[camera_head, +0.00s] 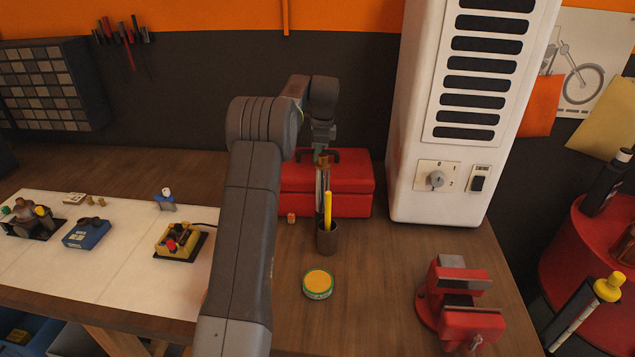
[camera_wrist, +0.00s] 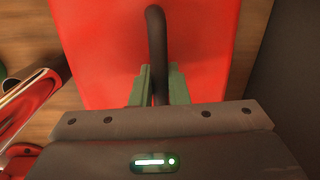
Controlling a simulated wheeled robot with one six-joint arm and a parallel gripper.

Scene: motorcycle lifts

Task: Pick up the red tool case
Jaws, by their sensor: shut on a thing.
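The red tool case (camera_head: 350,190) stands on the wooden bench against the dark wall, left of the white cabinet. My arm and a pot of tools hide part of it in the head view. In the wrist view its red top (camera_wrist: 205,50) fills the middle, with a black handle (camera_wrist: 157,40) arching over it. My gripper (camera_wrist: 160,88) is over the case with its two greenish fingers shut on the handle, one on each side. In the head view my gripper (camera_head: 322,150) is at the handle, partly hidden. The case appears to rest on the bench.
A dark pot (camera_head: 327,239) with a yellow tool stands close in front of the case. A green-rimmed tin (camera_head: 318,283) and a red vise (camera_head: 461,300) are nearer. A white cabinet (camera_head: 455,110) stands close on the right. Small parts lie on a white mat (camera_head: 120,265) at left.

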